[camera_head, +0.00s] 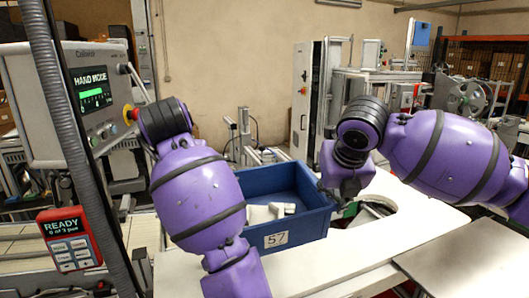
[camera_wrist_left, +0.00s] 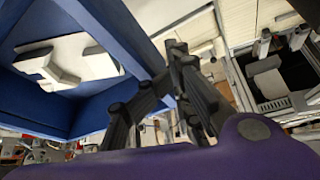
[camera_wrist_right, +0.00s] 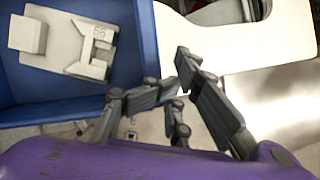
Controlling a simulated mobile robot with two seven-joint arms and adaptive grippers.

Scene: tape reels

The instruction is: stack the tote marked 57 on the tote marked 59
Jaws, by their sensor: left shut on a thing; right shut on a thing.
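The blue tote marked 57 (camera_head: 308,224) is in the middle of the head view, its label facing me and white parts inside. My right gripper (camera_head: 328,192) is shut on its right wall; its fingers (camera_wrist_right: 170,88) straddle that wall in the right wrist view. My left gripper is hidden behind its own arm in the head view. In the left wrist view its fingers (camera_wrist_left: 172,82) are shut at the tote's rim (camera_wrist_left: 132,42). Whether the tote rests on something or hangs clear is hard to tell. I see no tote marked 59.
A white tabletop (camera_head: 362,254) lies below and right of the tote, with a round cut-out (camera_head: 376,212) behind. A control panel (camera_head: 85,92) and a red READY box (camera_head: 70,240) stand at left. A reel machine (camera_head: 468,98) is at the back right.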

